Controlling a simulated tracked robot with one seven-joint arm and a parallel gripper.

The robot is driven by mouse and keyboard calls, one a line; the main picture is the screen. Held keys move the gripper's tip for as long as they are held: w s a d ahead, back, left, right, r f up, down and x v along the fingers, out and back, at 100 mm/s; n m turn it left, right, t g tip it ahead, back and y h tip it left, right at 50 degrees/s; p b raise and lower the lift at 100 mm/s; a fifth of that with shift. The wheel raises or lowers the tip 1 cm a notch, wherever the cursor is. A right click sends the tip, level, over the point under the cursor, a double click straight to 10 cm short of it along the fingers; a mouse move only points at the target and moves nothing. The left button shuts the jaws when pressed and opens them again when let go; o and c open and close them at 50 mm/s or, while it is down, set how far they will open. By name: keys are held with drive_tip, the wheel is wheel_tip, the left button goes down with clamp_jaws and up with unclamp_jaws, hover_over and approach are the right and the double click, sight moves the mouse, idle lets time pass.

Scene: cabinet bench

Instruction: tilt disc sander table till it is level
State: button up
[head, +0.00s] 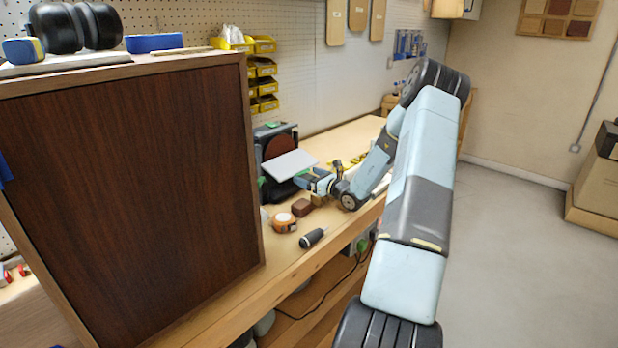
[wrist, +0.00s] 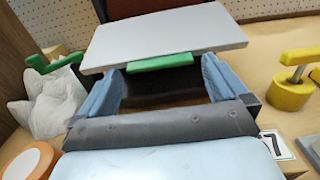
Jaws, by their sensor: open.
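The disc sander stands on the bench, with its reddish disc (head: 278,147) upright behind its light grey table (head: 292,164). The table is tilted in the head view. In the wrist view the table (wrist: 165,37) fills the upper middle, with a green tab (wrist: 160,63) at its near edge. My gripper (head: 300,180) is at the near side of the table. In the wrist view my gripper (wrist: 162,82) is open, its two blue fingers on either side of the green tab. I cannot tell whether they touch the table. The sander's lower body is mostly hidden.
A large dark brown cabinet (head: 130,200) stands at the left. An orange tape measure (head: 284,222), a brown block (head: 301,207) and a black-handled tool (head: 312,237) lie near the bench's front. A yellow clamp (wrist: 292,88) and a crumpled white bag (wrist: 50,100) flank my gripper.

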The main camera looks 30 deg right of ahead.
drive_tip(key=shift+w+a, duration=0.1)
drive_tip(key=shift+w, duration=0.2)
drive_tip(key=shift+c, duration=0.2)
